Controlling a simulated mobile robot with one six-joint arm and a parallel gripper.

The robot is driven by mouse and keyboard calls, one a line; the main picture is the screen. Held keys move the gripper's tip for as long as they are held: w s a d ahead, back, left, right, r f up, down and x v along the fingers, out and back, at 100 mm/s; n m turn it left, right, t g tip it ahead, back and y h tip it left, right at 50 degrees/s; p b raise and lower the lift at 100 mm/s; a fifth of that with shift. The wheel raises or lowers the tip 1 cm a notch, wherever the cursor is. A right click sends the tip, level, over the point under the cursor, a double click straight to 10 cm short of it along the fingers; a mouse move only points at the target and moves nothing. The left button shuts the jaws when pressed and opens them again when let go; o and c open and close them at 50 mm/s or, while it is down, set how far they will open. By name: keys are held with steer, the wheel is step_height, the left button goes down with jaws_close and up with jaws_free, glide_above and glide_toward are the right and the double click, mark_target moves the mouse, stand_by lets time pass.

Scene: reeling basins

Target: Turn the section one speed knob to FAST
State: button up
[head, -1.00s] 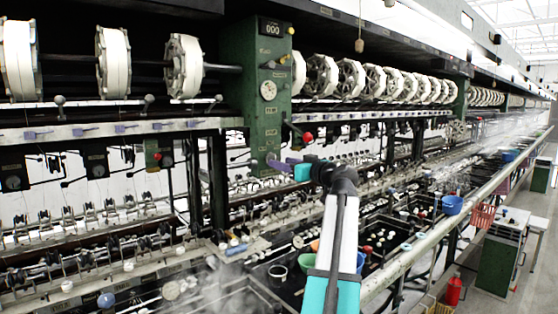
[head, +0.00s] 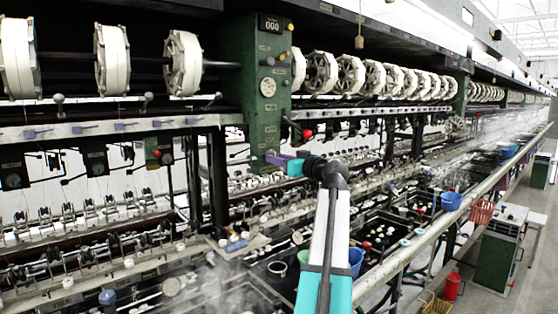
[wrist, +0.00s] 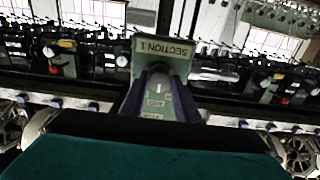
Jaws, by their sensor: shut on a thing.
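In the head view my gripper (head: 272,157) is at the lower end of the green machine column (head: 262,120), where the knob is hidden.
A red-tipped lever (head: 306,134) sticks out just above my wrist. White reels (head: 112,58) line the machine above. Steaming basins and a long rail (head: 425,240) run below my arm.

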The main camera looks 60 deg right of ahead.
steer(key=shift+m, duration=0.4)
steer(key=m+b, duration=0.1)
steer(key=m, duration=0.7)
stand_by(0.3)
steer(key=shift+m, duration=0.3)
steer(key=o, duration=1)
steer(key=shift+o, duration=0.2)
steer(key=shift+a, duration=0.1)
steer(key=b+v, duration=0.3)
steer(key=v, duration=1)
steer(key=shift+s, duration=0.35)
